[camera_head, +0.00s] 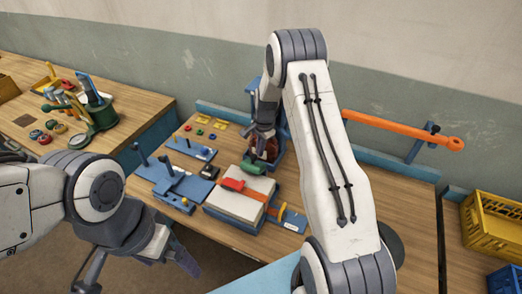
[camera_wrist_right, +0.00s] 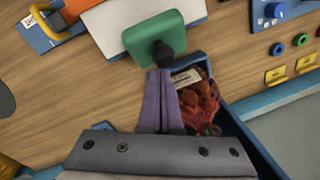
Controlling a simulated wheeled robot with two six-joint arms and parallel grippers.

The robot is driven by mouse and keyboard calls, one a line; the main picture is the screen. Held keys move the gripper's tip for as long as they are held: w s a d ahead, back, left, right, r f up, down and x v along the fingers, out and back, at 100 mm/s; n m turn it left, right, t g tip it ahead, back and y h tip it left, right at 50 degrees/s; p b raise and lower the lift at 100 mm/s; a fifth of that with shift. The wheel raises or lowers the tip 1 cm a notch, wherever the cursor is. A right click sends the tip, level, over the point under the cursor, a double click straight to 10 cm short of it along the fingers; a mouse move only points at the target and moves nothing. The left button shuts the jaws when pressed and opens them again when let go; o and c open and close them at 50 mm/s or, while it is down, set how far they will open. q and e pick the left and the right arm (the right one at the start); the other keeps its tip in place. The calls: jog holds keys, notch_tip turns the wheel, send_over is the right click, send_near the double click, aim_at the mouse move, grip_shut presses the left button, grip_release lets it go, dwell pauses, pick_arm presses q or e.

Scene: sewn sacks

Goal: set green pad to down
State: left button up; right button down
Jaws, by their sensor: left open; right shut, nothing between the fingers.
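The green pad (camera_head: 253,167) lies at the back edge of a white block-like piece (camera_head: 232,206) on the table. In the right wrist view the green pad (camera_wrist_right: 140,40) is a rounded square with a black knob (camera_wrist_right: 162,55) at its lower edge. My right gripper (camera_head: 262,150) is over the pad from behind. Its fingers (camera_wrist_right: 163,72) are shut with nothing between them, and their tips are at the knob; I cannot tell whether they touch it. My left gripper (camera_head: 140,272) is open and empty at the front left, away from the pad.
A blue box (camera_wrist_right: 240,125) with a reddish-brown bundle (camera_wrist_right: 200,102) stands beside the pad. An orange bar (camera_head: 400,127) reaches out at the right. Blue fixtures (camera_head: 170,185) stand left of the white piece. A yellow crate (camera_head: 490,228) is at the far right.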

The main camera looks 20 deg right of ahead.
aim_at(255, 165)
jog(key=shift+s+a, duration=0.15)
jog(key=shift+s+a+f+t+h+b, duration=0.1)
jog(key=shift+s+a+t+h+b, duration=0.2)
jog(key=shift+a+t+h+b, duration=0.25)
jog(key=shift+s+a+f+g+b, duration=0.25)
jog(key=shift+s+a+b, duration=0.45)
jog(key=shift+b, duration=0.45)
jog(key=shift+s, duration=0.1)
jog(key=shift+s+a, duration=0.15)
jog(key=shift+a, duration=0.05)
